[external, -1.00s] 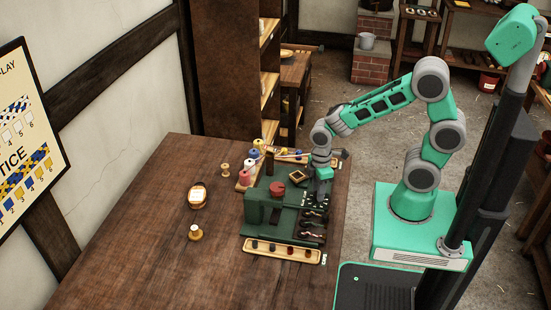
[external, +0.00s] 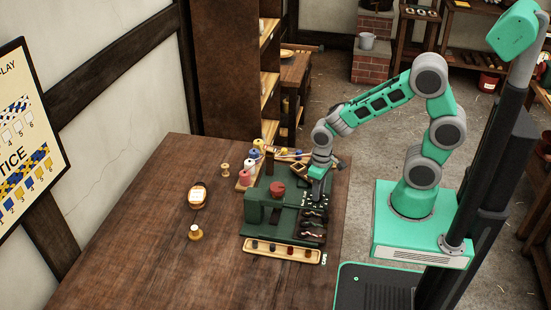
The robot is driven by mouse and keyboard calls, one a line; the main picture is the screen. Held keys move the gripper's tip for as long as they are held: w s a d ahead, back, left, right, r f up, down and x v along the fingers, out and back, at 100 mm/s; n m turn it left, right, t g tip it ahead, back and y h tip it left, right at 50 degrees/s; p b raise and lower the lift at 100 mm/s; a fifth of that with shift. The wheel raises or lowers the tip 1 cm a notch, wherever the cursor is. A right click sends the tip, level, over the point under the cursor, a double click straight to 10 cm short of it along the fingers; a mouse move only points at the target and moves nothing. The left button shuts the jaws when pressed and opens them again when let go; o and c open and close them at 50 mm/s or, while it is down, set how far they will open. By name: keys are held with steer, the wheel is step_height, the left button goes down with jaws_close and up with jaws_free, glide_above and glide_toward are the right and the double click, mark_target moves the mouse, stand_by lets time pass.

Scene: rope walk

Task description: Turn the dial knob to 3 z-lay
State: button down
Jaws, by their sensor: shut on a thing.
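The dark green machine (external: 270,228) stands on the wooden table. White dial markings (external: 306,203) show on its right part, too small to read. My gripper (external: 317,202) points down over this dial and is shut on the dial knob. The fingers and wrist hide the knob, so its pointer position cannot be told.
A red round part (external: 277,187) sits on top of the machine. A tray of caps (external: 282,252) lies in front, and coloured spools (external: 246,178) stand behind left. A labelled jar (external: 198,196) and a brass piece (external: 195,232) stand on the left. The front left table is clear.

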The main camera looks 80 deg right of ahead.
steer(key=shift+m, duration=0.4)
steer(key=c, duration=1.1)
jaws_free()
step_height(320, 180, up, 8)
steer(key=shift+f, duration=0.1)
